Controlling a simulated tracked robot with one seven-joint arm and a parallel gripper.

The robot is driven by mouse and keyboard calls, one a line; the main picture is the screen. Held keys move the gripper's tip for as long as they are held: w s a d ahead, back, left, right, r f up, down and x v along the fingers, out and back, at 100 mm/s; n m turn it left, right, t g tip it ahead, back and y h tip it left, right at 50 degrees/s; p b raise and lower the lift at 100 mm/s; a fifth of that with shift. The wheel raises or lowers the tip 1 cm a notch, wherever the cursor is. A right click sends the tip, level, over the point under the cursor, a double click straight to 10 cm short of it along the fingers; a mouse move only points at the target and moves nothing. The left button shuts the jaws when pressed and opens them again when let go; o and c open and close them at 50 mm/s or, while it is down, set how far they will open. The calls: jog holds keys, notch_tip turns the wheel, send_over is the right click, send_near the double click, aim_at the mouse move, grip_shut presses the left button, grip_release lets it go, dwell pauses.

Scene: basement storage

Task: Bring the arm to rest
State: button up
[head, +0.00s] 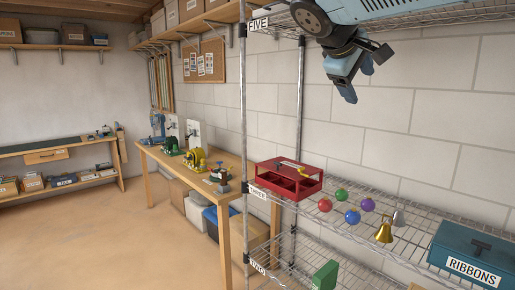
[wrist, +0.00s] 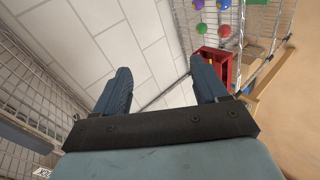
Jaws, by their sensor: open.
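My gripper (head: 354,84) hangs at the upper right of the head view, in front of the block wall and above the shelf marked THREE. Its jaws are open and empty. In the wrist view my gripper (wrist: 165,88) shows two blue fingers spread apart, with only wall and a shelf post beyond the gap. My blue arm comes in from the top of the head view, close by the upper wire shelf marked FIVE (head: 385,14).
The shelf marked THREE (head: 345,205) holds a red divided box (head: 288,184), several coloured balls, a gold bell (head: 384,232), a silver bell (head: 399,216) and a blue RIBBONS box (head: 468,252). A workbench (head: 190,170) stands left. The floor (head: 110,230) is open.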

jog(key=s+f+m+g+y, duration=0.1)
jog(key=s+f+m+y, duration=0.2)
jog(key=s+f, duration=0.5)
jog(key=s+d+f+m+g+y, duration=0.1)
jog(key=s+f+m+y, duration=0.3)
jog(key=f, duration=1.2)
jog(key=s, duration=0.4)
jog(key=shift+s+d+f+y, duration=0.25)
jog(key=shift+f+y, duration=0.05)
jog(key=shift+f, duration=0.05)
